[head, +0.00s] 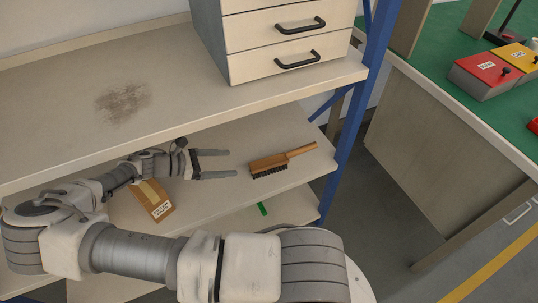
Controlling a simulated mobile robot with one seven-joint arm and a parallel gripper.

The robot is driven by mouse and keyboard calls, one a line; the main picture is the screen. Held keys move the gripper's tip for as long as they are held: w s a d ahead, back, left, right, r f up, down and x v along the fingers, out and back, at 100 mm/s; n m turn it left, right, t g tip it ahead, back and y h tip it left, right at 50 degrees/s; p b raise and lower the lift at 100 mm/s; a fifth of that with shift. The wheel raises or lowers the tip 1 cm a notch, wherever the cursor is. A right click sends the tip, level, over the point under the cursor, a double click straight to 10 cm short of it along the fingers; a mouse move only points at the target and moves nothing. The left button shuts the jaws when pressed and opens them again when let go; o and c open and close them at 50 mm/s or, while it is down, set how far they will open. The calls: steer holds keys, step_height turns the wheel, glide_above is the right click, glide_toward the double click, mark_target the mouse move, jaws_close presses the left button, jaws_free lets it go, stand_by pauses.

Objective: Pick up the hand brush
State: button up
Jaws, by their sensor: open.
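The hand brush (270,164) lies on the middle shelf (235,140), bristles facing the front. It has a brown wooden body, dark bristles and a thin handle pointing right and slightly back. My gripper (233,164) reaches in over the same shelf from the left. Its two fingers are spread and point right toward the brush's head end. The fingers appear a short way left of the brush, with nothing between them. Their height above the shelf is hard to tell.
The upper shelf (60,120), bearing a dark smudge, lies above and behind my gripper. A cardboard box (153,203) sits under my forearm. A blue post (358,110) stands right of the brush. A green item (262,208) lies lower down. Drawers (275,45) stand on top.

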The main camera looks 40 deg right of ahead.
mark_target(271, 160)
steer(key=b+x, duration=0.5)
steer(key=x, duration=1.2)
steer(key=shift+w+d+f, duration=0.1)
steer(key=shift+d, duration=0.2)
jaws_close()
